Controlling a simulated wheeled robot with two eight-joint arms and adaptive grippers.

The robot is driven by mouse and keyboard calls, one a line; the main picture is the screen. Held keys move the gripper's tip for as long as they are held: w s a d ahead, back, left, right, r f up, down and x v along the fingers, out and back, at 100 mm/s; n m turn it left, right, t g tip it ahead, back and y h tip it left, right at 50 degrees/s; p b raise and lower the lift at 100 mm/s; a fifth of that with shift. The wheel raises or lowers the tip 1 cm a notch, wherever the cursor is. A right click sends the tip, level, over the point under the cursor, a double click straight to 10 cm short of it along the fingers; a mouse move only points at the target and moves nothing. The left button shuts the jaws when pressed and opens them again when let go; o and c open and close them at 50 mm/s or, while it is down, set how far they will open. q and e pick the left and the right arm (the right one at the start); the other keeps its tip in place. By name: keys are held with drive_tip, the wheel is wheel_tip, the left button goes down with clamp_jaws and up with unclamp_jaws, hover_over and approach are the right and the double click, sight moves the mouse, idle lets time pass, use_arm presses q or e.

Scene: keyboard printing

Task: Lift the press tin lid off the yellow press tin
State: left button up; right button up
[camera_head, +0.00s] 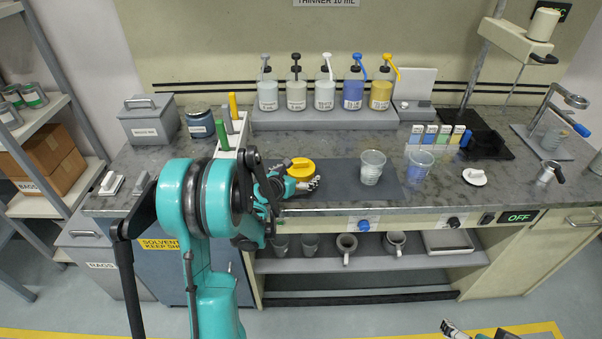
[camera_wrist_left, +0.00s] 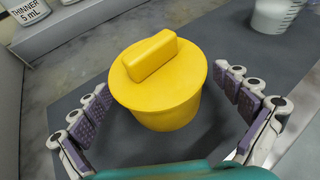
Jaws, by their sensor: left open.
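The yellow press tin (camera_wrist_left: 170,115) stands upright on a dark mat, with its yellow lid (camera_wrist_left: 150,62) on top. The lid is a round disc with a raised bar-shaped handle. In the head view the lid (camera_head: 300,167) shows just beyond my left gripper (camera_head: 305,185), and most of the tin is hidden. My left gripper (camera_wrist_left: 170,120) is open in the wrist view, with its purple-padded fingers on either side of the tin and apart from it. Part of my right gripper (camera_head: 470,331) shows at the bottom edge of the head view; its jaws cannot be made out.
Clear measuring cups (camera_head: 372,168) stand to the right of the tin, one holding blue (camera_head: 419,166). Pump bottles (camera_head: 325,94) stand on a shelf (camera_head: 300,121) behind. Upright coloured sticks (camera_head: 221,134) rise close to the left gripper. The dark mat (camera_head: 338,184) between tin and cup is bare.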

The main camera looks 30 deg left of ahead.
use_arm(q)
drive_tip(key=v, duration=1.1)
drive_tip(key=shift+s+d+r, duration=0.1)
drive_tip(key=shift+d+m, duration=0.35)
drive_tip(key=shift+m, duration=0.05)
drive_tip(key=s+d+r+m+g+h, duration=0.15)
drive_tip(key=s+d+m, duration=0.25)
drive_tip(key=d+m, duration=0.45)
drive_tip(key=s+d+m+g, duration=0.3)
drive_tip(key=d+m, duration=0.5)
drive_tip(key=m, duration=0.2)
drive_tip(key=s+d+m+g+y, duration=0.1)
drive_tip(key=s+d+m, duration=0.3)
drive_tip(key=s+m, duration=0.7)
drive_tip(key=m+g, duration=0.1)
drive_tip(key=m, duration=0.5)
drive_tip(key=shift+d+f, duration=0.2)
